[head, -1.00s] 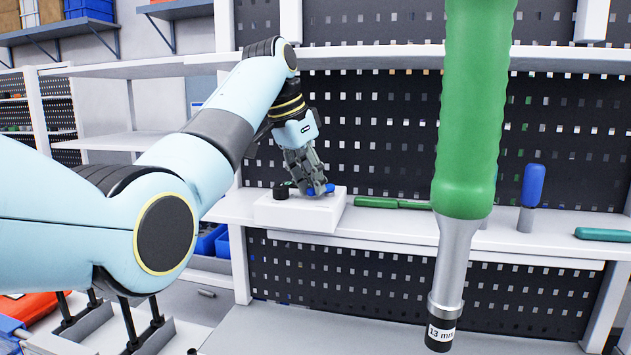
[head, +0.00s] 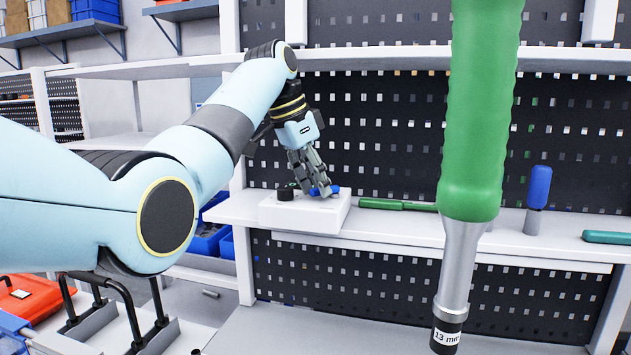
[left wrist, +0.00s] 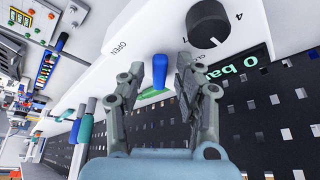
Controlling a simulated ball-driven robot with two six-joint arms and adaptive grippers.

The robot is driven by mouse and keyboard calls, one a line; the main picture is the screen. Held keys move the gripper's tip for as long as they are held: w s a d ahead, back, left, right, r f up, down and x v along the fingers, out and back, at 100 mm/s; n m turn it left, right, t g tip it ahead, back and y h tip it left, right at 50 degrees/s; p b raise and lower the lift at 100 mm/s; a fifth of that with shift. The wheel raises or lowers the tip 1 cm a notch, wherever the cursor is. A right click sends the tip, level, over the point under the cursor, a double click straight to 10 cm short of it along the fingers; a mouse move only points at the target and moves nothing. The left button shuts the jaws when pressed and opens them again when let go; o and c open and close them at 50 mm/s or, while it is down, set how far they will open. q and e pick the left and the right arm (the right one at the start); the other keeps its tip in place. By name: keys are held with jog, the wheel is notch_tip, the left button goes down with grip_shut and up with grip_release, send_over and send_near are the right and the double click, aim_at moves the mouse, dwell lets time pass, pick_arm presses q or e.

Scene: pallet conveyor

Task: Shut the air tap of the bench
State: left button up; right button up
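The air tap is a blue lever (left wrist: 159,72) on a white box (left wrist: 135,45) that stands on the bench shelf. The word OPEN is printed on the box to the left of the lever. In the head view the blue lever (head: 325,191) shows at my left gripper's tips, on the white box (head: 300,218). My left gripper (head: 315,182) points down at it. In the left wrist view the gripper (left wrist: 160,70) has its fingers apart, one on each side of the lever, with gaps showing. My right gripper is out of view.
A black knob (left wrist: 208,22) and a display reading 0 bar (left wrist: 245,68) are beside the lever. A green-handled 13 mm tool (head: 478,120) hangs large in the foreground; what holds it is unseen. A green tool (head: 397,204) and a blue-handled one (head: 538,188) are on the shelf.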

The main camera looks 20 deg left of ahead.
pick_arm(q)
jog(key=v, duration=0.7)
jog(key=shift+r, duration=0.2)
